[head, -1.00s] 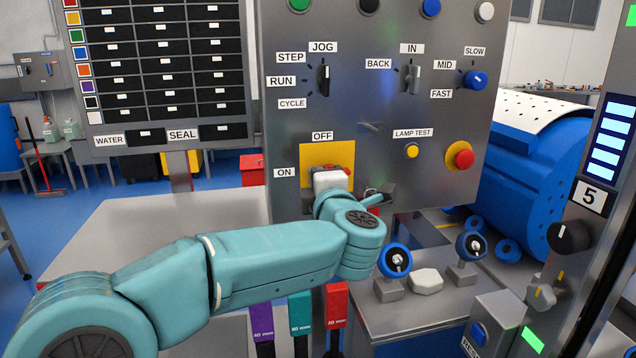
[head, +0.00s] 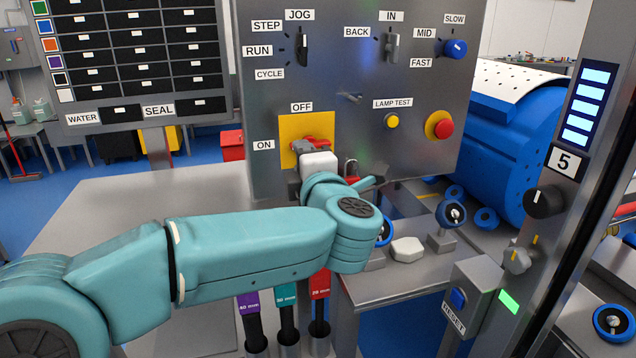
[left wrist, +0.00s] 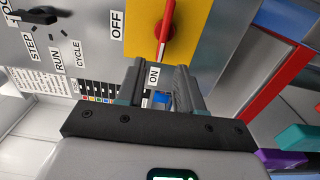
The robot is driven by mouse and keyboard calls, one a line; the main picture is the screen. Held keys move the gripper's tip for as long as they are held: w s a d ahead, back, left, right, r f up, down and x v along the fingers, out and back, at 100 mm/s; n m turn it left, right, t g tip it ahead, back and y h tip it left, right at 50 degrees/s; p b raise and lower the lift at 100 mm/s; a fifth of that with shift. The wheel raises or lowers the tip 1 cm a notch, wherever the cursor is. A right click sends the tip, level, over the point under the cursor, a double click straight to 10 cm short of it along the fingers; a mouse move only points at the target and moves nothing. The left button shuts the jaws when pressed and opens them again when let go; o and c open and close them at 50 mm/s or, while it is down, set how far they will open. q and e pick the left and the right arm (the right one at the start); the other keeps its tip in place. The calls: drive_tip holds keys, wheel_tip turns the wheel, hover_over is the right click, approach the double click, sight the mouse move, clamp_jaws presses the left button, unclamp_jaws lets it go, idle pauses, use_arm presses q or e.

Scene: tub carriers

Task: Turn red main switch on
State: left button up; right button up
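The red main switch (head: 322,143) sits on a yellow plate (head: 290,128), with an OFF label above and an ON label to the left. In the left wrist view the switch handle (left wrist: 164,38) shows as a narrow red bar pointing toward the ON label (left wrist: 153,76). My left gripper (head: 306,146) is at the lower part of the plate and partly hides the switch. In the left wrist view its fingers (left wrist: 160,72) stand apart, with the handle's end near the gap between the tips. Contact cannot be told. My right gripper is not in view.
The grey panel carries other knobs, a yellow lamp-test button (head: 392,121) and a red button (head: 439,125). A small padlock (head: 350,167) hangs right of the gripper. Below is a grey table (head: 400,285) with blue-rimmed parts. Coloured handles (head: 320,285) stand under my arm.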

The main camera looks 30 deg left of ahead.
use_arm(q)
drive_tip(key=v, duration=1.2)
drive_tip(key=shift+a, duration=0.1)
